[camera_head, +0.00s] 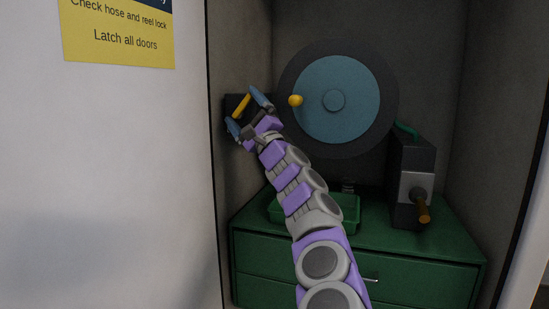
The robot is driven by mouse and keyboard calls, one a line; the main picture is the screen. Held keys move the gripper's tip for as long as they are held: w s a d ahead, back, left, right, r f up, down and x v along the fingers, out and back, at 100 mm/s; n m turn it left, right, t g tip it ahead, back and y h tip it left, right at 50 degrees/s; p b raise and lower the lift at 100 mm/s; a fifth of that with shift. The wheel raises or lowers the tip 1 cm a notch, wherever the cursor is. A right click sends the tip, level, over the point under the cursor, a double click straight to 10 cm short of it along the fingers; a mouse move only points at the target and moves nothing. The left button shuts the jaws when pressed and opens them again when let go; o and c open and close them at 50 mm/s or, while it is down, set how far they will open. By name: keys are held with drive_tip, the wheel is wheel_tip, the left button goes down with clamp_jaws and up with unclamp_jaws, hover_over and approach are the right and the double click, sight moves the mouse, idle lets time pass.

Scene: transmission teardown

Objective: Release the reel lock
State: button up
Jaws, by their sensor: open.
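The reel (352,90) is a large dark disc with a blue face, mounted in the recess, with a yellow knob (296,100) on its left side. A yellow lever (242,105) sits on a dark block (231,103) on the recess's left wall; it looks like the reel lock. My gripper (249,111) is open at this lever, with one blue finger above right and one below left of it. The lever shows between the fingers. I cannot tell whether the fingers touch it.
A green cabinet (413,275) with drawers fills the recess floor. A green tray (348,209) on it is partly hidden behind my arm. A grey and black device (411,182) with an orange-yellow handle stands at right. A yellow sign (117,37) is on the white panel at left.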

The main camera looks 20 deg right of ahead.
drive_tip(key=shift+b+v, duration=0.6)
drive_tip(key=shift+v, duration=0.6)
drive_tip(key=shift+s+d+f+b, duration=0.15)
drive_tip(key=shift+s+f+b, duration=0.3)
drive_tip(key=shift+f, duration=0.1)
drive_tip(key=b, duration=0.2)
approach(242, 109)
drive_tip(key=v, duration=0.6)
drive_tip(key=shift+w+d+f, duration=0.1)
drive_tip(key=shift+w, duration=0.05)
